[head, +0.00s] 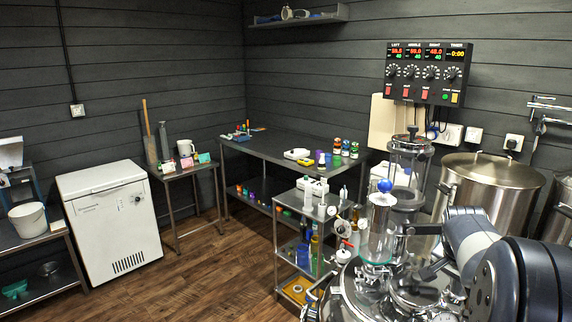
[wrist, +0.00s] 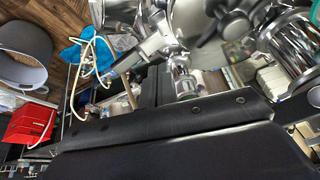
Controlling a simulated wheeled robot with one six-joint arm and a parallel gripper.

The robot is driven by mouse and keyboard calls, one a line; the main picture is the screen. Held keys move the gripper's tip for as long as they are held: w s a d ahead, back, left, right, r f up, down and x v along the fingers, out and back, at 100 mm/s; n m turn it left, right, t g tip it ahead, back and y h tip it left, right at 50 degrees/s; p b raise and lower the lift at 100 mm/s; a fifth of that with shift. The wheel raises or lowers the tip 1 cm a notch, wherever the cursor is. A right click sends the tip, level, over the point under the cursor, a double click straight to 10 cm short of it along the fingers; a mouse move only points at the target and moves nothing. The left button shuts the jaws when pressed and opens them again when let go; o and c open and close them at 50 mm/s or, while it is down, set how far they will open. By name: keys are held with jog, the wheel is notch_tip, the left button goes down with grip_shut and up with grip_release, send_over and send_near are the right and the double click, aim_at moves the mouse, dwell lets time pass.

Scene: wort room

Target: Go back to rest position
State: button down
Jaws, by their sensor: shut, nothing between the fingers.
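My gripper (wrist: 157,72) shows in the wrist view as two dark fingers side by side, shut with nothing between them. Its broad black body fills the bottom of that view. In the head view my grey and white arm reaches in from the lower right, close to a shiny steel vessel (head: 365,290). The fingers cannot be made out there. In the wrist view, steel fittings and pipework lie beyond and to the right of the fingers.
A wheeled-looking steel shelf rack (head: 300,235) stands left of the vessel, and a large lidded pot (head: 490,190) behind it. A control box (head: 428,73) hangs on the wall. A red bin (wrist: 30,124) shows in the wrist view. Wooden floor (head: 190,270) is clear at left centre.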

jog(key=shift+w+a+n+g+h+p, duration=0.3)
jog(key=shift+w+a+g+h+p, duration=0.6)
jog(key=shift+w+g+h, duration=0.15)
jog(key=shift+w+a+f+g+h+p, duration=0.25)
jog(key=shift+w+a+g+h+p, duration=0.3)
jog(key=shift+g+h+p, duration=0.15)
jog(key=shift+w+a+r, duration=0.15)
jog(key=shift+a, duration=0.05)
jog(key=shift+b+v, duration=0.4)
jog(key=shift+v, duration=0.55)
